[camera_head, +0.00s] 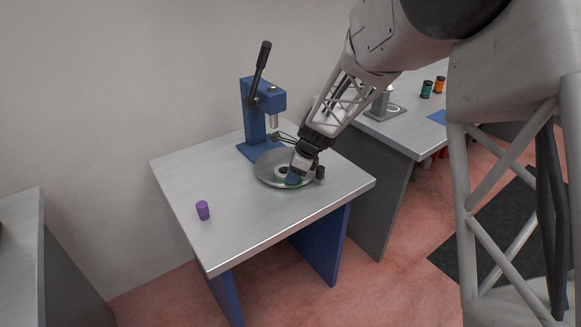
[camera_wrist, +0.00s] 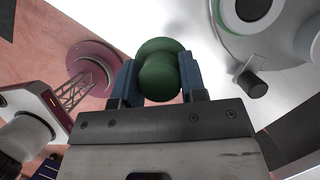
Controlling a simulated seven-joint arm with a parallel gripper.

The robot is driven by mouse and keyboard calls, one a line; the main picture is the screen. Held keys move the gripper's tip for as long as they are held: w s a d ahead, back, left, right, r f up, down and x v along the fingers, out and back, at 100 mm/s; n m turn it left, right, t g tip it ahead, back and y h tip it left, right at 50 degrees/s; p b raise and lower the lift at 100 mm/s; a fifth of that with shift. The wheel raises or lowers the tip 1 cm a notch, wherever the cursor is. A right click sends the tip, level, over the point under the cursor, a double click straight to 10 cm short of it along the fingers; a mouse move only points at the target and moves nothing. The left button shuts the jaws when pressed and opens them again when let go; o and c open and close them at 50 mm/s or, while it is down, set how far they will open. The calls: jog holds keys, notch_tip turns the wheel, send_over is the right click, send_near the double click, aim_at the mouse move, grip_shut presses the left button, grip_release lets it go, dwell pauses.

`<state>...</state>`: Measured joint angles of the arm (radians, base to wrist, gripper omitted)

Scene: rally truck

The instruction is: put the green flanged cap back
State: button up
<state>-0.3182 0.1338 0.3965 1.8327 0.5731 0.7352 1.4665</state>
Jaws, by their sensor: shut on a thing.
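The green flanged cap (camera_wrist: 160,72) is between the two blue fingers of my gripper (camera_wrist: 158,82) in the wrist view. Its wide flange faces away from the palm and its narrower round part is nearer. My gripper (camera_head: 294,176) is shut on it, low over the round grey metal dish (camera_head: 268,180) on the table. A pale ring with a dark centre (camera_wrist: 252,6) sits in the dish in the wrist view, to the right of the cap and apart from it in the picture. In the head view my fingers largely hide the cap and partly hide the ring (camera_head: 280,171).
A blue lever press (camera_head: 254,112) stands behind the dish. A dark knob (camera_head: 320,172) is at the dish's right edge. A purple cylinder (camera_head: 203,210) stands at the table's front left. Green (camera_head: 427,89) and orange (camera_head: 440,84) spools stand on another table. The table's left part is mostly clear.

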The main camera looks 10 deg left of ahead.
jog(key=shift+s+d+r, duration=0.1)
jog(key=shift+s+d, duration=0.2)
jog(key=shift+s, duration=0.4)
jog(key=shift+s+d+r, duration=0.1)
jog(key=shift+s+d, duration=0.2)
jog(key=shift+s, duration=0.4)
jog(key=shift+s+f, duration=0.1)
jog(key=s+a+f+n+g, duration=0.1)
jog(key=s+a+f+n, duration=0.1)
jog(key=s, duration=0.6)
jog(key=s+a+f+n, duration=0.2)
jog(key=s+a+f, duration=0.2)
jog(key=s, duration=0.4)
jog(key=shift+s+a+g, duration=0.15)
jog(key=shift+s+g, duration=0.2)
jog(key=shift+g, duration=0.05)
jog(key=w+a, duration=0.3)
jog(key=w, duration=0.1)
jog(key=w+a+f, duration=0.1)
jog(key=w+a, duration=0.2)
jog(key=w, duration=0.2)
jog(key=w+a, duration=0.3)
jog(key=w, duration=0.1)
jog(key=shift+w+f, duration=0.15)
jog(key=shift+f, duration=0.2)
